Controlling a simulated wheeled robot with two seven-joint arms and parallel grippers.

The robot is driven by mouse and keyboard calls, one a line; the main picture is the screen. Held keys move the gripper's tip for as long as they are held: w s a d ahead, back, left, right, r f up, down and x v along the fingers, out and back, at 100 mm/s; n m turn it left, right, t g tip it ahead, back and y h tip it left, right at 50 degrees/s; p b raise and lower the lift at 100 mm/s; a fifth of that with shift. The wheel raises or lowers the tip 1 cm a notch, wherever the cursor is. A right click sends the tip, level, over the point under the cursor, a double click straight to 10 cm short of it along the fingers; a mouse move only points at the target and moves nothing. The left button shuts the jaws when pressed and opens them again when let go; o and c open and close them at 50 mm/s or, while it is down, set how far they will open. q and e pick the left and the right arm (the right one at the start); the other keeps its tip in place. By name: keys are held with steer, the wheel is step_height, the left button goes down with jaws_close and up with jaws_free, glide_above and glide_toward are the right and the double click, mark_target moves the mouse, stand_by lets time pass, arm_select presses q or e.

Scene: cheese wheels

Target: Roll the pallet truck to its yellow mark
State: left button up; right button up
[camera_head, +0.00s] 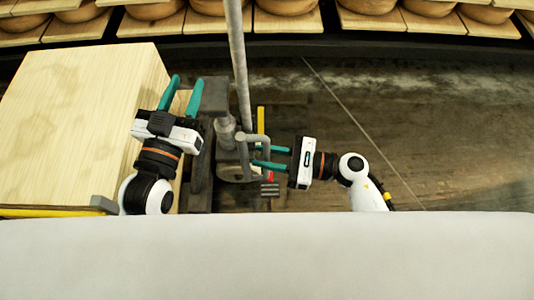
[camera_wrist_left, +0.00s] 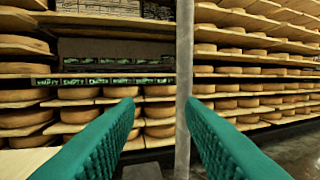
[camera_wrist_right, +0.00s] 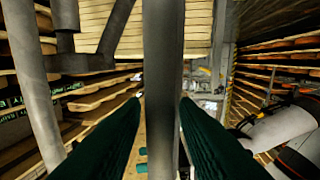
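The pallet truck (camera_head: 224,130) is dark grey and stands in the middle of the head view, beside a large pale wooden block (camera_head: 75,110). Its grey looped handle (camera_head: 266,147) faces my right arm. My right gripper (camera_head: 256,156) has its teal fingers on either side of the handle; in the right wrist view a grey bar (camera_wrist_right: 162,70) fills the gap between them. My left gripper (camera_head: 185,80) is open and empty over the block's right edge. A yellow strip (camera_head: 261,120) shows just behind the handle; I cannot tell whether it is the mark.
A tall grey post (camera_head: 237,50) rises by the truck and crosses the left wrist view (camera_wrist_left: 184,60). Shelves of cheese wheels (camera_head: 290,20) line the back. Another yellow strip (camera_head: 50,212) runs along the block's near edge. The dark floor (camera_head: 430,140) to the right is clear.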

jaws_close()
arm_select(q)
steer(key=shift+f, duration=0.1)
arm_select(e)
steer(key=shift+d, duration=0.1)
